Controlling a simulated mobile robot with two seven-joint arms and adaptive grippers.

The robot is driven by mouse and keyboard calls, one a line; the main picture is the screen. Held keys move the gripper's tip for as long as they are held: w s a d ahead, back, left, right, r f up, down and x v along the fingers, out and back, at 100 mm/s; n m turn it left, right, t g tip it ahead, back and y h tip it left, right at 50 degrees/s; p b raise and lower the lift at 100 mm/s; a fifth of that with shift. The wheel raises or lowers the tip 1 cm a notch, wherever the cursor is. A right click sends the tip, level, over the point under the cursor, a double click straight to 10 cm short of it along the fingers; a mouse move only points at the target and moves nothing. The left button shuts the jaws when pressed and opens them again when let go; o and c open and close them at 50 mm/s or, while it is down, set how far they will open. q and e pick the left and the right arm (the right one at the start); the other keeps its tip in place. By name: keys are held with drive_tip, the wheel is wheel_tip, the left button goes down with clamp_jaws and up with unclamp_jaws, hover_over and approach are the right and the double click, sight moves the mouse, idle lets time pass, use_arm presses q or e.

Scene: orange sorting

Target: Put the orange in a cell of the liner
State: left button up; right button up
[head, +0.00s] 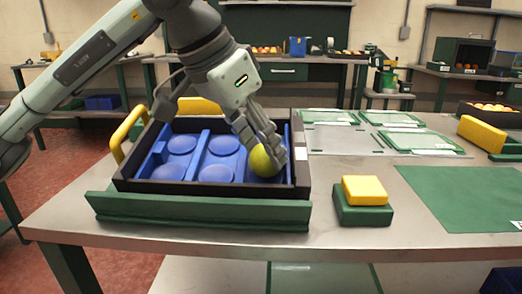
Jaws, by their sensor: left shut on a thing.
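A yellow-green orange (263,161) is at the right side of the blue liner (203,135), at the front right cell. The liner lies in a dark crate (300,170) with yellow handles. My left gripper (268,150) reaches down over the crate from above and is shut on the orange. Its fingers hide part of the fruit. I cannot tell whether the orange touches the cell floor. Other cells in view are round, shallow and empty. My right gripper is not in view.
The crate sits on the grey table by a green front ledge (200,211). A yellow block on a green base (363,214) stands right of it. A green mat (470,197) and white-and-green frames (390,118) lie further right. Bare table lies between them.

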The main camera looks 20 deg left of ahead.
use_arm(q)
drive_tip(key=shift+f, duration=0.5)
drive_tip(key=o, duration=1.2)
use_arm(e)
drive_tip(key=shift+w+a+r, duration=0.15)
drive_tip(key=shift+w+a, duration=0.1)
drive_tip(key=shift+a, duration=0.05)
use_arm(q)
drive_tip(key=shift+r, duration=0.15)
drive_tip(key=shift+s+a+r, duration=0.1)
drive_tip(key=shift+s+r, duration=0.05)
drive_tip(key=shift+r, duration=0.15)
drive_tip(key=p+v, duration=0.1)
drive_tip(key=v, duration=1)
drive_tip(key=shift+a+r, duration=0.1)
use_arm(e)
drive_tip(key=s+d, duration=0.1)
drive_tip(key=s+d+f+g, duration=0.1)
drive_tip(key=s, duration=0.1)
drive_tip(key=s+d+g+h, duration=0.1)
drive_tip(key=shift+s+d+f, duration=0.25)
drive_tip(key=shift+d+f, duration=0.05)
